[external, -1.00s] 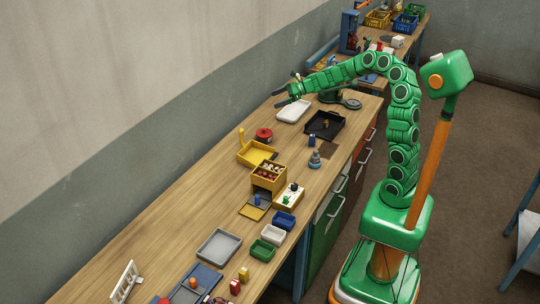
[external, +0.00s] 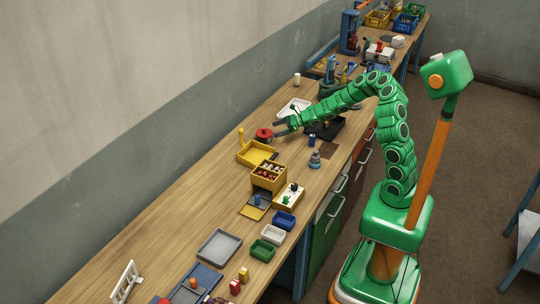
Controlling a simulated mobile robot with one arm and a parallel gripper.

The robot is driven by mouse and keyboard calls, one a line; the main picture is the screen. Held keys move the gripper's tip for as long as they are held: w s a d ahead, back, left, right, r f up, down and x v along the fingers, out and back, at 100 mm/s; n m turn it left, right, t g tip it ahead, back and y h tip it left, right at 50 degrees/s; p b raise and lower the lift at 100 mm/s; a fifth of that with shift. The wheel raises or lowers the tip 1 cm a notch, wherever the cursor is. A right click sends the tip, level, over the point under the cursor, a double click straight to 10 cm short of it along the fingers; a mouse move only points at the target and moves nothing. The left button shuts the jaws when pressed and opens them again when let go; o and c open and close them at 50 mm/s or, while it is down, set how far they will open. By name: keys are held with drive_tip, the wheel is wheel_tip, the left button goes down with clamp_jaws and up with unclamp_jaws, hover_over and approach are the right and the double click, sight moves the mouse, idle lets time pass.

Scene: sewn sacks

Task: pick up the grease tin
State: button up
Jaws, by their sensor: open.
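A low round red tin with a dark top (external: 264,134), which looks like the grease tin, sits on the wooden workbench (external: 190,182) just behind a yellow tray. My gripper (external: 277,130) is just right of the tin, with its dark fingers spread and pointing left toward it. The gripper is open and holds nothing that I can see. Whether a finger touches the tin is too small to tell.
The yellow tray (external: 250,157) with an upright yellow post stands close in front of the tin. A white tray (external: 293,107) and a black tray (external: 327,133) lie behind and below my arm. The bench left of the tin is clear.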

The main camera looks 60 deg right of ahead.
sight(257, 139)
wheel_tip(257, 139, down, 2)
drive_tip(key=shift+w+f, duration=0.1)
drive_tip(key=shift+f, duration=0.15)
drive_tip(key=shift+r+x, duration=0.15)
drive_tip(key=shift+x, duration=1.75)
drive_tip(key=shift+r+x, duration=0.15)
drive_tip(key=shift+x, duration=1.8)
drive_tip(key=shift+w, duration=0.15)
drive_tip(key=shift+c, duration=0.2)
drive_tip(key=c, duration=0.9)
